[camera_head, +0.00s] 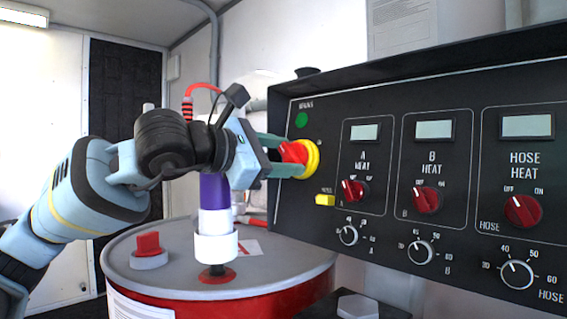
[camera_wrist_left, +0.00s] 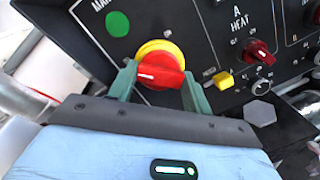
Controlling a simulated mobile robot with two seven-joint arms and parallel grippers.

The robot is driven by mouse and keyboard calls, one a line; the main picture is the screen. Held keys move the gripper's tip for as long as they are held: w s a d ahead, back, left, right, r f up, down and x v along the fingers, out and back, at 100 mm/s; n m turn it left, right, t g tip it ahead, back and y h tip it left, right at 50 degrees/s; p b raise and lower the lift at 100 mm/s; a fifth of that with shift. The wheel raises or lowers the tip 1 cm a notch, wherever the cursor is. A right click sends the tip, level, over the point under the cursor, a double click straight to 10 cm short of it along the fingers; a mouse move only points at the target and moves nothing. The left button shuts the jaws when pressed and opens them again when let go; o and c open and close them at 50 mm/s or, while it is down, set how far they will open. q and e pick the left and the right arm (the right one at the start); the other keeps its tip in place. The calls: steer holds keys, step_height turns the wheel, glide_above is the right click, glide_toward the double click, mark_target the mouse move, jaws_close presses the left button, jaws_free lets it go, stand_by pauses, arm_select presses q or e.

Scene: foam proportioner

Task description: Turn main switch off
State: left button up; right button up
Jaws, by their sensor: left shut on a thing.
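The main switch is a red rotary knob (camera_head: 294,152) on a yellow round base (camera_head: 312,158), at the left end of the black control panel under a green light. In the left wrist view the red knob (camera_wrist_left: 160,71) sits between my green fingers, with its white mark pointing left, and the yellow base (camera_wrist_left: 161,48) shows behind it. My left gripper (camera_head: 286,155) is shut on the red knob; in the left wrist view its fingers (camera_wrist_left: 158,84) flank the knob's two ends. My right gripper is not in view.
The black panel (camera_head: 380,215) also carries a yellow button (camera_head: 325,199), several smaller red knobs and white dials. A red drum (camera_head: 230,292) with a grey lid stands below my left arm, with a purple and white pump (camera_head: 215,210) upright on it.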

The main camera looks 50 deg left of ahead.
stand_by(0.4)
arm_select(q)
steer(key=o, duration=1)
steer(key=shift+s+r+b, duration=0.15)
steer(key=shift+s+b, duration=0.05)
steer(key=shift+s, duration=1.75)
steer(key=shift+s+r+b, duration=0.15)
steer(key=shift+s+b, duration=0.05)
steer(key=shift+s, duration=1.75)
